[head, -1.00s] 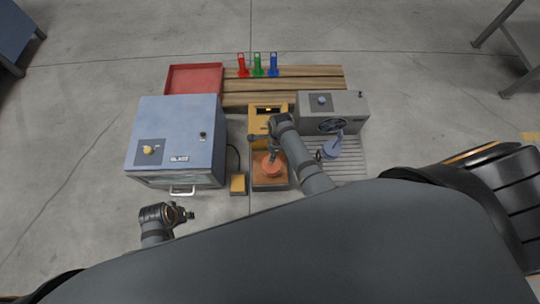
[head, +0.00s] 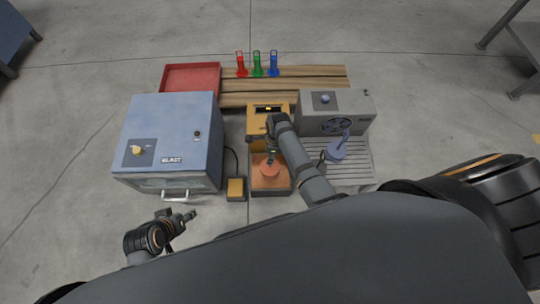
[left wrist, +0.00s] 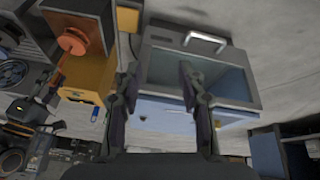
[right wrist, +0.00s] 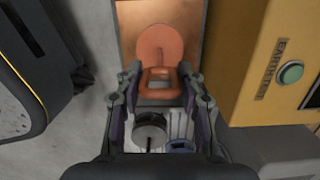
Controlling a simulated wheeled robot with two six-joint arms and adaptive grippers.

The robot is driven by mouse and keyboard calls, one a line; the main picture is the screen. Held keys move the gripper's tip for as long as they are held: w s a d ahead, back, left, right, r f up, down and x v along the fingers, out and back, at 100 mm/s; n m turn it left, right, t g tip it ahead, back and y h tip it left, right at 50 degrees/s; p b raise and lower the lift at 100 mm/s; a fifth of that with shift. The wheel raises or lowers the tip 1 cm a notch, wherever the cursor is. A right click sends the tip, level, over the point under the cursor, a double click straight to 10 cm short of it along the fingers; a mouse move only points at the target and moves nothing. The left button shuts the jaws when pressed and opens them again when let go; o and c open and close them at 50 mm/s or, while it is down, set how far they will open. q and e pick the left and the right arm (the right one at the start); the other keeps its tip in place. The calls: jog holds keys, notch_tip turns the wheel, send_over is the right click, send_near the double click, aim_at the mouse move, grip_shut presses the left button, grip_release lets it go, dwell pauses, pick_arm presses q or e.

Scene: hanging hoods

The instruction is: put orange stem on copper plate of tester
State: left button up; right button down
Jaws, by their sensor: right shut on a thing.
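The orange stem (head: 270,169), a disc with an upright handle, is over the copper plate (head: 268,185) of the yellow tester (head: 284,107). My right gripper (head: 271,153) is above the plate. In the right wrist view (right wrist: 157,82) its fingers are shut on the handle of the orange stem (right wrist: 160,43), with the copper plate (right wrist: 128,20) behind the disc. Whether the disc touches the plate is unclear. My left gripper (head: 192,214) is empty in front of the blue cabinet. In the left wrist view (left wrist: 158,75) its fingers are apart.
The blue cabinet (head: 180,125) with a front handle stands left of the tester. A small yellow-topped box (head: 235,188) sits between them. A grey fan unit (head: 350,105) and a blue stem (head: 337,152) are at right. A red tray (head: 190,78) and red, green and blue holders are behind.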

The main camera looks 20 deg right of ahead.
jog(key=c, duration=0.8)
grip_release()
jog(key=shift+f, duration=0.1)
pick_arm(q)
notch_tip(320, 180, up, 6)
jog(key=s+a+g+y+p, duration=0.1)
jog(key=a+g+p, duration=0.1)
jog(key=p, duration=0.3)
jog(key=shift+s+a+g+p, duration=0.25)
jog(key=shift+s+g+p, duration=0.1)
jog(key=shift+g, duration=0.35)
pick_arm(e)
jog(key=r, duration=0.4)
jog(key=d+r, duration=0.1)
jog(key=r, duration=0.7)
jog(key=shift+s+d+r, duration=0.1)
jog(key=shift+s+d, duration=0.1)
pick_arm(q)
jog(key=shift+f, duration=0.1)
